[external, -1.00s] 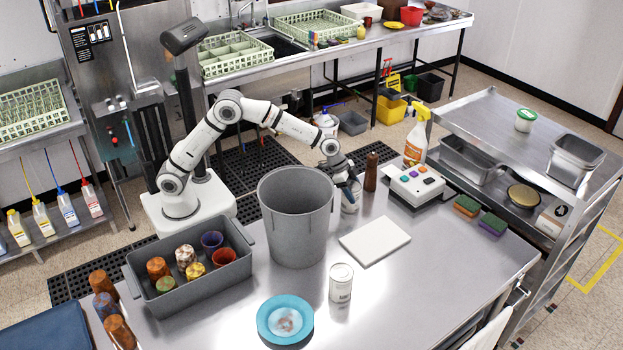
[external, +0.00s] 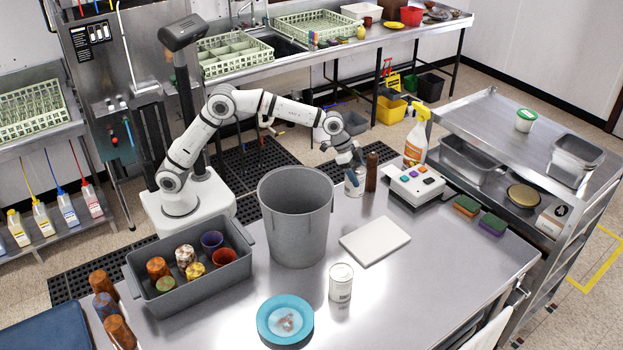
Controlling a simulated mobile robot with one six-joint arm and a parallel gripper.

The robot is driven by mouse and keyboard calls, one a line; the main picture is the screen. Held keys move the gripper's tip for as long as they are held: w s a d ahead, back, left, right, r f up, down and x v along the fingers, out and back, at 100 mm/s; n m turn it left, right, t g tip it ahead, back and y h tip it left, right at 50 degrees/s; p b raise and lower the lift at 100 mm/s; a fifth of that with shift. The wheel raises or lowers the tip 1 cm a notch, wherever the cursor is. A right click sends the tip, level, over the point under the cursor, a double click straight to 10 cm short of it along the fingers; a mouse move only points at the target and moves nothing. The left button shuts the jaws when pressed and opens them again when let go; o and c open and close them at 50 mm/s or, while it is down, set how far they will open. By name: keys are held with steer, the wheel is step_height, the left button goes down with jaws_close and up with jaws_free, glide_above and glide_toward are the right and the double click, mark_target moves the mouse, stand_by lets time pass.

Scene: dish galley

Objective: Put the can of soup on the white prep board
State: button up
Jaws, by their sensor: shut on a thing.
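My gripper (external: 356,170) is shut on a white can (external: 354,186) and holds it upright, apparently a little above the far side of the steel table. The gripper's dark fingers cover part of this can, and its label is too small to read. A second white can (external: 340,284) with dark print stands upright on the table near the front. I cannot tell from the labels which can is the soup. The white prep board (external: 375,240) lies flat and bare on the table, in front of the held can and slightly right.
A tall grey bin (external: 296,220) stands left of the board. A brown pepper mill (external: 371,172) is close beside the held can. A button box (external: 415,185) and a spray bottle (external: 416,135) stand right of it. A blue plate (external: 285,320) lies at the front.

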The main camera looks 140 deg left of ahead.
steer(key=w+d+r+m+h+p, duration=0.1)
steer(key=w+d+p, duration=0.2)
steer(key=w, duration=0.2)
steer(key=w+d+r+m+p, duration=0.1)
steer(key=w+d+p, duration=0.15)
steer(key=w, duration=0.25)
steer(key=shift+t, duration=0.3)
steer(key=f, duration=0.3)
steer(key=f+p, duration=0.1)
steer(key=f, duration=0.6)
steer(key=shift+w+d, duration=0.25)
steer(key=shift+w, duration=0.15)
steer(key=shift+f, duration=0.15)
steer(key=shift+f, duration=0.1)
steer(key=shift+f, duration=0.15)
steer(key=o, duration=1.3)
